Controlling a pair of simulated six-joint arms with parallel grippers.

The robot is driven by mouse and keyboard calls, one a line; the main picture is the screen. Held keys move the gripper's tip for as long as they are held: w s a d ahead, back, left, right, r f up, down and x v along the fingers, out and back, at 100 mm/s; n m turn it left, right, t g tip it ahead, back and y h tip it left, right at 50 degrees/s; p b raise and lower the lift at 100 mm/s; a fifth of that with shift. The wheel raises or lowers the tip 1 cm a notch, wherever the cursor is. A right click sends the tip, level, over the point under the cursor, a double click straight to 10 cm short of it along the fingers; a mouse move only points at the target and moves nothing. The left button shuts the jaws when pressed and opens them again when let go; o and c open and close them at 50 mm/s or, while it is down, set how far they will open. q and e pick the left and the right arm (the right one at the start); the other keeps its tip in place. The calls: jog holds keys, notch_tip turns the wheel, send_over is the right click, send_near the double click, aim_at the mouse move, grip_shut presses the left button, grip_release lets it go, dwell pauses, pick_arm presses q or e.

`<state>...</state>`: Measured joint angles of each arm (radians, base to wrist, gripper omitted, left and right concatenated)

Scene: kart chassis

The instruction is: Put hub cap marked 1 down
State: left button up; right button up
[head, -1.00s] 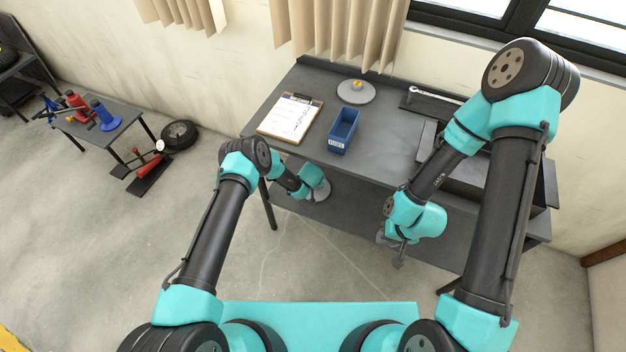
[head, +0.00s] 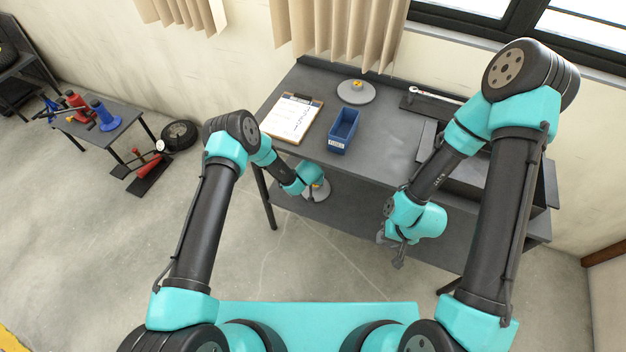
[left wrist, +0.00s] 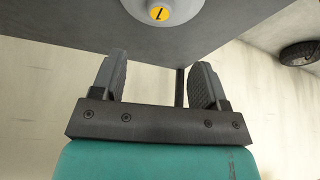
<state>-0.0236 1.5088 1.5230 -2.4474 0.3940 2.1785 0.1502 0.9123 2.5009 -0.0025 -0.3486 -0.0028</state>
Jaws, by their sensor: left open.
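The hub cap marked 1 (left wrist: 158,10) is a pale grey disc with a yellow centre label, at the top of the left wrist view.
On the bench top (head: 385,140) are a second grey disc with a yellow label (head: 356,92), a clipboard (head: 292,118), a blue bin (head: 343,131) and a wrench (head: 436,95). The bench top overhangs the shelf. A wheel (left wrist: 298,53) lies on the floor.

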dwell(0.3)
pick_arm(q)
jog(key=s+a+r+n+g+h, duration=0.1)
jog(key=s+a+r, duration=0.4)
jog(key=s, duration=0.6)
jog(key=s+a+r+n+g+h, duration=0.1)
jog(key=s+a+r, duration=0.5)
jog(key=s+a, duration=0.3)
jog(key=s+a+r+n+g, duration=0.2)
jog(key=s+a+r, duration=0.4)
jog(key=s, duration=0.7)
jog(key=shift+a+h, duration=0.4)
jog(key=shift+a, duration=0.65)
